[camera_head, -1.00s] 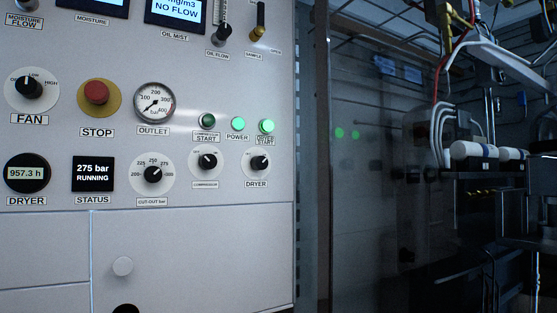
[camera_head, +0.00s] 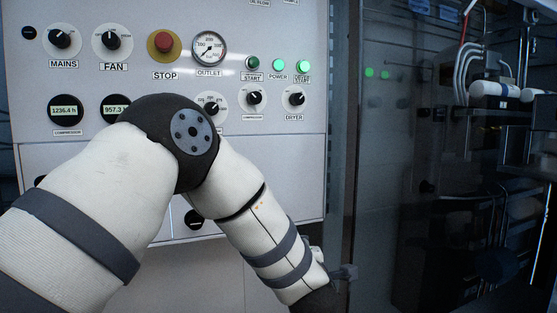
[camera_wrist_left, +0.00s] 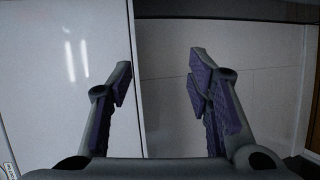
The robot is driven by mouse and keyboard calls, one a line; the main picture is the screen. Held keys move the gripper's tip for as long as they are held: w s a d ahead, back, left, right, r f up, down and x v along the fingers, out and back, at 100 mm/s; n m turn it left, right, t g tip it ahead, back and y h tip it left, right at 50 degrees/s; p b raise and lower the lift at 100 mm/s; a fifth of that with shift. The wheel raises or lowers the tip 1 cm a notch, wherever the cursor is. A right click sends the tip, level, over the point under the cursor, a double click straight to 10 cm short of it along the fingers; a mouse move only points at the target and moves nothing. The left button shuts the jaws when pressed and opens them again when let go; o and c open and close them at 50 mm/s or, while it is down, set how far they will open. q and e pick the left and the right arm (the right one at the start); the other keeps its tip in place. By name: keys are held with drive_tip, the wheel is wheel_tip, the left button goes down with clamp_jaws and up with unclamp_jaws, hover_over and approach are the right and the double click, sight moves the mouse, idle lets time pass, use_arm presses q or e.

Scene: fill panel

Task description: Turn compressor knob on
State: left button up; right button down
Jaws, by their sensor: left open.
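The compressor knob (camera_head: 254,98) is a small black knob on a white dial on the control panel, right of the cut-out knob and left of the dryer knob (camera_head: 295,98). Its pointer looks tilted to the upper left, but it is too small to be sure. My left arm crosses the lower panel in the head view, its wrist below and right of the knob. In the left wrist view my left gripper (camera_wrist_left: 161,68) is open and empty, its purple-padded fingers apart before plain panel surface. No knob shows there. My right gripper is not in view.
Above the knobs sit a green compressor start button (camera_head: 252,63), lit green lamps, the outlet gauge (camera_head: 209,48) and a red stop button (camera_head: 164,42). My arm partly hides the cut-out knob (camera_head: 211,107). Dark machinery with pipes stands to the right.

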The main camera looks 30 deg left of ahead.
sight(256, 96)
use_arm(q)
drive_tip(key=s+a+r+n+g+y, duration=0.1)
drive_tip(key=s+r+n+y, duration=0.1)
drive_tip(key=r+n, duration=0.7)
drive_tip(key=s+a+r+n+y, duration=0.1)
drive_tip(key=a+r+n+y, duration=0.15)
drive_tip(key=r+n, duration=0.75)
drive_tip(key=s+a+r+n+g+y, duration=0.1)
drive_tip(key=s+r+n+y, duration=0.15)
drive_tip(key=r, duration=1.25)
drive_tip(key=shift+n, duration=0.45)
drive_tip(key=x, duration=1.1)
drive_tip(key=shift+w+r, duration=0.15)
drive_tip(key=shift+w, duration=0.35)
drive_tip(key=shift+w+a, duration=0.15)
drive_tip(key=shift+a, duration=0.05)
clamp_jaws()
